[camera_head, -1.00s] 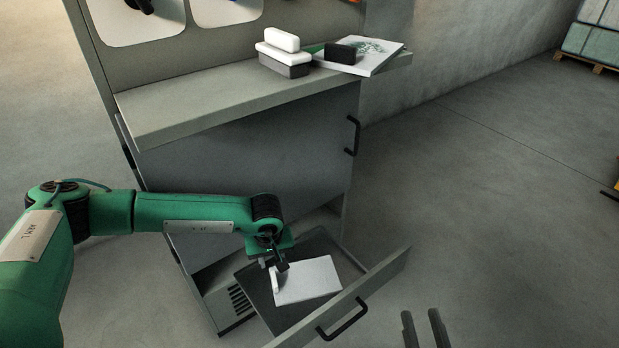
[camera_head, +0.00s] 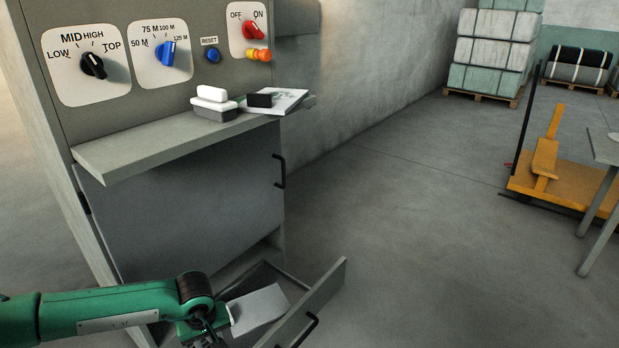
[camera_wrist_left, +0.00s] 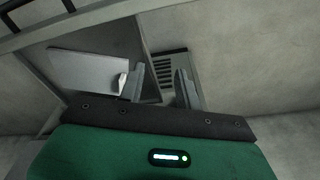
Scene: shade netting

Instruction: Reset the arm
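My left gripper (camera_head: 205,339) is at the bottom of the head view, over the near left part of the open drawer (camera_head: 318,300). In the left wrist view its two fingers (camera_wrist_left: 166,86) stand apart with nothing between them. A flat white item (camera_head: 258,309) lies in the drawer, right of the gripper. It also shows in the left wrist view (camera_wrist_left: 88,72), with a small raised white part close to one finger. My right gripper is out of view.
The grey cabinet has LOW-MID-HIGH-TOP (camera_head: 93,66) and metre (camera_head: 168,53) dials, a blue RESET button (camera_head: 212,55) and a red switch (camera_head: 254,30). Its shelf (camera_head: 150,146) holds white and grey blocks (camera_head: 214,103) and a booklet (camera_head: 287,102). A yellow cart (camera_head: 545,185) stands right; the middle floor is clear.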

